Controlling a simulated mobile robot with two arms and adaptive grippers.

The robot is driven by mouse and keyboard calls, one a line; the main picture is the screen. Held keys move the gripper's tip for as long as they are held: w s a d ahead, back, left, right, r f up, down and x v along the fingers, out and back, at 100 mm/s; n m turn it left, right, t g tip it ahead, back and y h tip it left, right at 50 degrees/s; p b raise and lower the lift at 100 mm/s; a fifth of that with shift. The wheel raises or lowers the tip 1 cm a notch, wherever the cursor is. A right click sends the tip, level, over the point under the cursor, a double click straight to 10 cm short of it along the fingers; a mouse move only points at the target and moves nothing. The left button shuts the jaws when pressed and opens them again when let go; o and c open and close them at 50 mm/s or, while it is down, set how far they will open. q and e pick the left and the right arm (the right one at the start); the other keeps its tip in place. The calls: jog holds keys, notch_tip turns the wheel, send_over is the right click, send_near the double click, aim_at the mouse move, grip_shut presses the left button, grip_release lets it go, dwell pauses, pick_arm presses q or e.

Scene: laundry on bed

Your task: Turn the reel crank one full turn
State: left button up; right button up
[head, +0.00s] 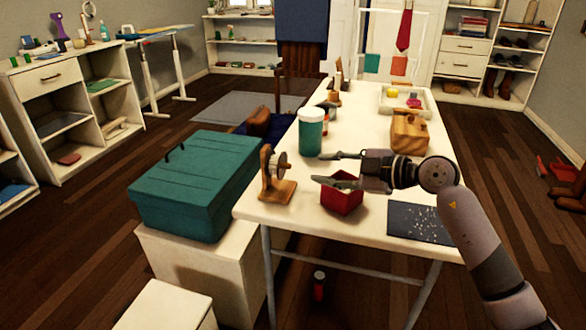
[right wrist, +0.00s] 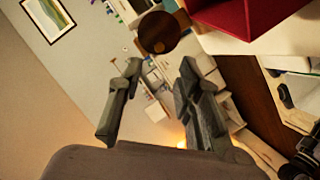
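My right gripper (head: 328,169) points left at the reel, fingers spread and empty, with a gap between fingertips and reel. In the right wrist view the two fingers (right wrist: 158,90) stand apart with nothing between them. A round brown wooden thing (right wrist: 160,32) shows beyond them; I cannot tell which part of what it is. My left gripper is not in view.
A red open box (head: 342,199) stands just under my right gripper; it also shows in the right wrist view (right wrist: 250,15). A teal-and-white jar (head: 311,136) stands behind the reel. A teal chest (head: 195,185) is left.

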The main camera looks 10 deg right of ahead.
aim_at(281, 165)
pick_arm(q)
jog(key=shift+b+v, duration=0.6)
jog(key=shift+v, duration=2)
pick_arm(e)
jog(key=x, duration=0.9)
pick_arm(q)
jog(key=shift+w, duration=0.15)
pick_arm(e)
jog(key=shift+a, duration=0.1)
jog(key=shift+c, duration=0.3)
grip_shut()
